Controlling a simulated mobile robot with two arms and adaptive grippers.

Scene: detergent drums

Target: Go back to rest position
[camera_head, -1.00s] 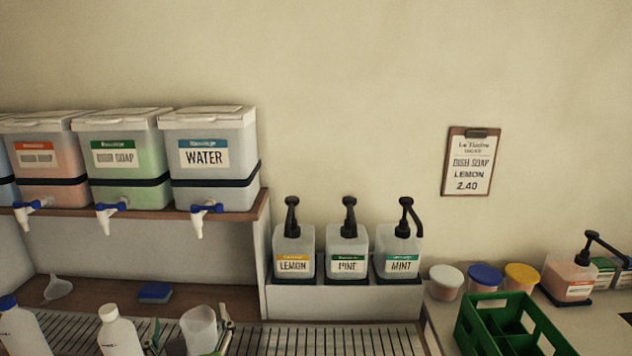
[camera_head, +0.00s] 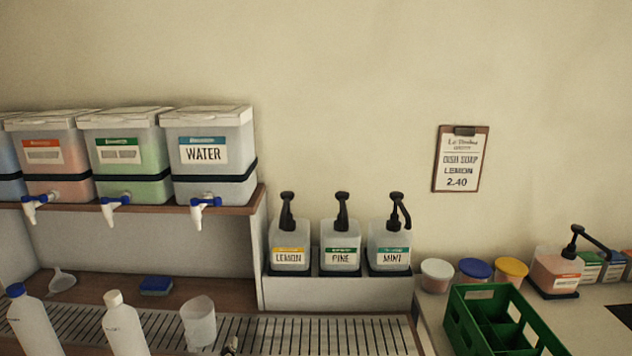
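A small dark tip (camera_head: 230,346) shows at the bottom edge, just right of the clear measuring cup (camera_head: 199,322); it looks like the end of my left gripper, apart from the cup, and the rest is out of frame. Whether it is open or shut does not show. My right gripper is not in view. The cup stands upright on the slatted drip grate (camera_head: 275,335). A blue-capped bottle (camera_head: 33,322) and a white-capped bottle (camera_head: 124,325) stand upright to its left.
Drums with taps, including the water drum (camera_head: 205,185), stand on a shelf (camera_head: 245,203). Lemon (camera_head: 289,240), pine (camera_head: 340,240) and mint (camera_head: 389,240) pump bottles sit in a rack. A green crate (camera_head: 462,318) is at right. A clipboard (camera_head: 461,158) reads dish soap, lemon, 2.40.

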